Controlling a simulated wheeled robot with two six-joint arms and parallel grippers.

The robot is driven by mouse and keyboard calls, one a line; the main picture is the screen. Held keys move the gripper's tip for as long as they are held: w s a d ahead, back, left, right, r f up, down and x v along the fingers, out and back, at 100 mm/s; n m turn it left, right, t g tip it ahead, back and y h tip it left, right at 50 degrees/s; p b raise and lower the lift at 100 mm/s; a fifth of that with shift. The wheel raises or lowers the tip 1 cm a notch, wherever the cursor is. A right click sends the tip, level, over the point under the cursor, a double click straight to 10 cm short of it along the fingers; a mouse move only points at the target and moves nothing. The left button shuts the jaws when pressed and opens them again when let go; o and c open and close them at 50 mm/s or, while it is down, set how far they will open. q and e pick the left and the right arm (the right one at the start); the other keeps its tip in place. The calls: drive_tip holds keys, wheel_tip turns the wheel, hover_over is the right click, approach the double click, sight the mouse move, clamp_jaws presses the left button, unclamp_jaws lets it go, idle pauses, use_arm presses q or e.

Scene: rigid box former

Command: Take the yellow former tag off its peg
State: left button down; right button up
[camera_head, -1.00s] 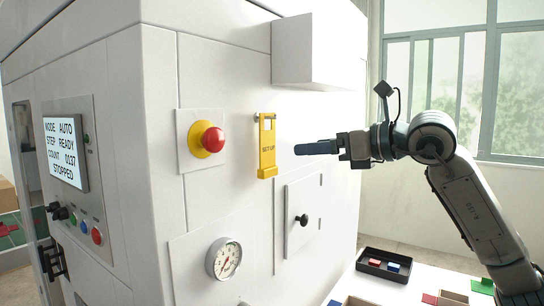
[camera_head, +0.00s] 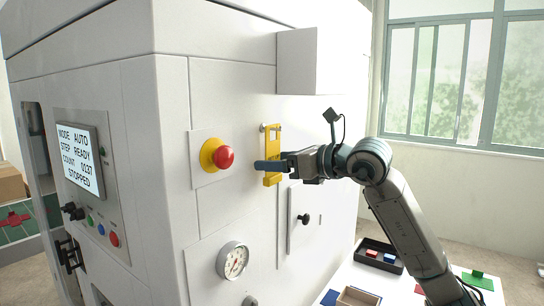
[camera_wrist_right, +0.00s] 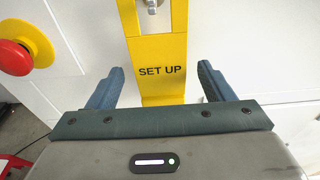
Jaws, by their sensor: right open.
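The yellow former tag (camera_head: 273,143) hangs flat against the white machine's front from a metal peg (camera_head: 264,128) at its top. In the right wrist view the tag (camera_wrist_right: 160,52) reads "SET UP" and the peg (camera_wrist_right: 152,5) is at the top edge. My right gripper (camera_head: 262,165) is at the lower part of the tag. In the right wrist view its two blue fingers (camera_wrist_right: 160,82) are open, one on each side of the tag, with gaps between them and its edges. My left gripper is not in view.
A red emergency button (camera_head: 224,157) on a yellow base sits left of the tag. A white box (camera_head: 297,62) juts out above it. A small door with a black knob (camera_head: 303,219) and a gauge (camera_head: 232,261) are below. A black tray (camera_head: 378,256) stands on the table at the lower right.

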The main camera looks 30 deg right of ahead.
drive_tip(key=shift+w+f, duration=0.15)
drive_tip(key=shift+w, duration=0.1)
drive_tip(key=shift+s, duration=0.2)
drive_tip(key=shift+c, duration=0.4)
drive_tip(key=c, duration=1)
drive_tip(key=shift+o, duration=0.2)
drive_tip(key=shift+r, duration=0.25)
